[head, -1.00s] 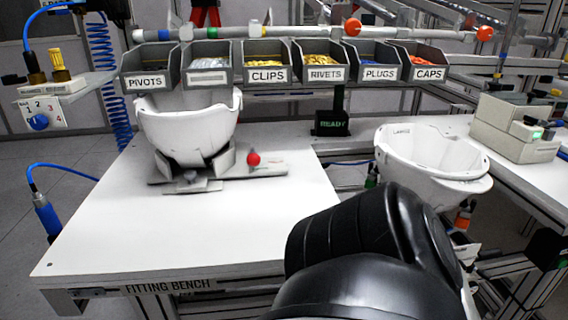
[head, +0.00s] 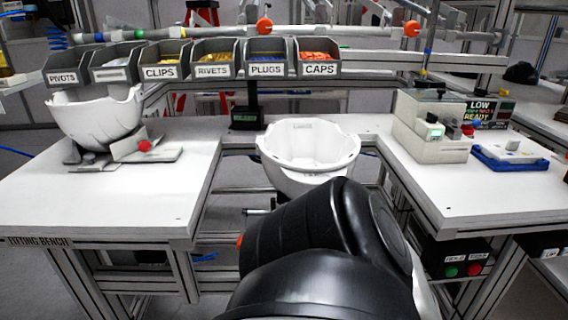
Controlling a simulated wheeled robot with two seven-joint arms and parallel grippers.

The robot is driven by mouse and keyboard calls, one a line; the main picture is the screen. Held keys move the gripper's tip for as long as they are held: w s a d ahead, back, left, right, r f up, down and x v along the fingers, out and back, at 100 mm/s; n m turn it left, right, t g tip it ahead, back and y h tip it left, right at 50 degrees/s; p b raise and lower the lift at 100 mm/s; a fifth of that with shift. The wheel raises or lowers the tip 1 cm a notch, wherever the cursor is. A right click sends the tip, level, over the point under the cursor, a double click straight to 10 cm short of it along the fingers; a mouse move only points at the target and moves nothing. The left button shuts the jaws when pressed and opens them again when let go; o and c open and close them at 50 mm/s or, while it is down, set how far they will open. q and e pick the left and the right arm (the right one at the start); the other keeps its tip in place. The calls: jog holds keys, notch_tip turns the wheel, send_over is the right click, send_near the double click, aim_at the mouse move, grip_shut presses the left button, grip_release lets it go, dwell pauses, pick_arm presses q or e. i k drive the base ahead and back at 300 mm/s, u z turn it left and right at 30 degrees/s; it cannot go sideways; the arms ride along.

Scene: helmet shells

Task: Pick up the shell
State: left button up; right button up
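A second white shell (head: 98,115) sits open side up on a grey fixture (head: 90,160) with a red knob, on the fitting bench (head: 150,200) at left. Neither of my grippers shows; I cannot tell whether one touches the middle shell.
Labelled bins (head: 215,65) hang in a row behind the benches. The right bench (head: 450,190) carries a beige machine (head: 430,130) and a blue tray (head: 510,158). A red and green button box (head: 462,262) is below it. The front of the fitting bench is clear.

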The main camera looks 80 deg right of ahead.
aim_at(297, 154)
jog(key=k, duration=0.45)
jog(key=z, duration=1.2)
